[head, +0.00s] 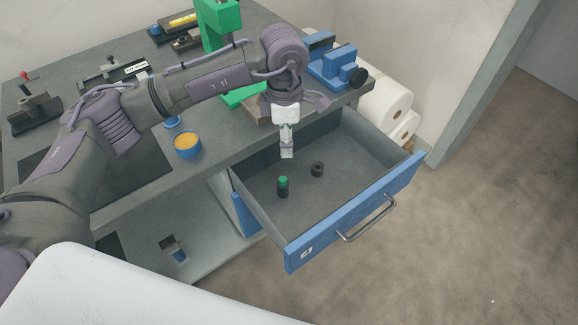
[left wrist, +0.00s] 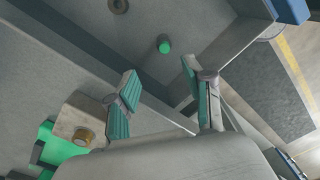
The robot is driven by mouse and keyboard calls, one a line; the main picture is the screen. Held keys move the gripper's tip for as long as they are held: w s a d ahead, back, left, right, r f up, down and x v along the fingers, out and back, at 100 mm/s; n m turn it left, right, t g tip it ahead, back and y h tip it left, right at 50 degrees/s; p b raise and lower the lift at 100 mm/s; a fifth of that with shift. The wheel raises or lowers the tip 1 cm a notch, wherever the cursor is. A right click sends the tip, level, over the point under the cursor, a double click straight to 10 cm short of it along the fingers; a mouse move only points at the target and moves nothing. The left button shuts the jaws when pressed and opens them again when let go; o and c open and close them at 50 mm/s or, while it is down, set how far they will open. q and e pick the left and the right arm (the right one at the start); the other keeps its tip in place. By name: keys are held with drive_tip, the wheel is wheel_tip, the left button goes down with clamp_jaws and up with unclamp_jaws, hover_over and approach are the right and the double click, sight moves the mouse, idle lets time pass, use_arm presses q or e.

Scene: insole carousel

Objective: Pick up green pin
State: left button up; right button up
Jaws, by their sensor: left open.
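The green pin (head: 283,186) stands in the open drawer (head: 340,209), a dark cylinder with a green top. It also shows in the left wrist view (left wrist: 164,46), ahead of the fingers and between their lines. My left gripper (head: 287,154) is above the drawer's back part, pointing down, apart from the pin. In the left wrist view my left gripper (left wrist: 160,85) is open with nothing between its teal-padded fingers. My right gripper does not show.
A dark round part (head: 317,169) stands in the drawer right of the pin. The drawer walls surround both. On the bench (head: 150,180) are an orange-filled blue cup (head: 187,145), a blue vise (head: 335,66) and a green press (head: 219,25). The drawer floor is otherwise clear.

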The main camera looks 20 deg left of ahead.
use_arm(q)
hover_over(283, 179)
wheel_tip(283, 179, down, 6)
drive_tip(key=shift+w+d+f+p, duration=0.1)
drive_tip(key=shift+d+f+p, duration=0.05)
drive_tip(key=shift+p, duration=0.2)
wheel_tip(283, 179, down, 3)
drive_tip(key=shift+p, duration=0.35)
drive_tip(key=f, duration=0.3)
drive_tip(key=shift+a+f, duration=0.2)
drive_tip(key=shift+f, duration=0.15)
clamp_jaws()
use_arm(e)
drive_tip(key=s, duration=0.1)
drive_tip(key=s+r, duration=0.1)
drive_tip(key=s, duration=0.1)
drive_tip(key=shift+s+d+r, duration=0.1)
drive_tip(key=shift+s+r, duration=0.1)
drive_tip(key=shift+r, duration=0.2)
